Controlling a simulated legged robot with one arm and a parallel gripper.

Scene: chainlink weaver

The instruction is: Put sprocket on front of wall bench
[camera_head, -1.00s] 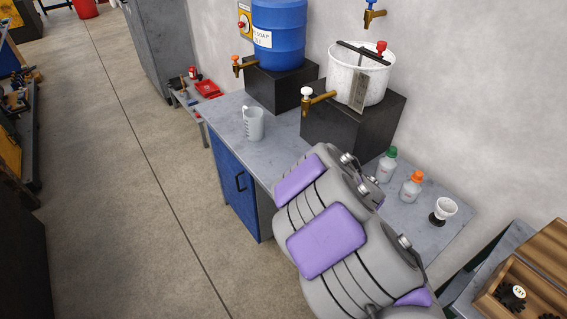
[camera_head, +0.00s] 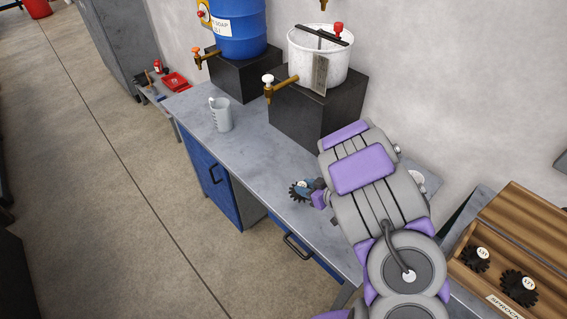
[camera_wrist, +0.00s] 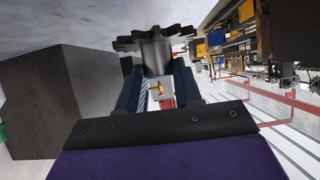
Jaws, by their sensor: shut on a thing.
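My gripper (camera_head: 312,187) is shut on a dark toothed sprocket (camera_head: 297,193), which is held over the grey top of the wall bench (camera_head: 185,107), near its front edge. In the wrist view the sprocket (camera_wrist: 150,39) shows its teeth and its grey hub between my gripper's blue fingers (camera_wrist: 157,85). I cannot tell how high the sprocket is above the bench top. My arm hides the right part of the bench.
A blue barrel (camera_head: 238,28), a white bucket (camera_head: 318,60) on a black block (camera_head: 315,110), and a measuring jug (camera_head: 221,115) stand on the bench. A wooden rack (camera_head: 520,235) holds other sprockets at right. The bench top between jug and gripper is clear.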

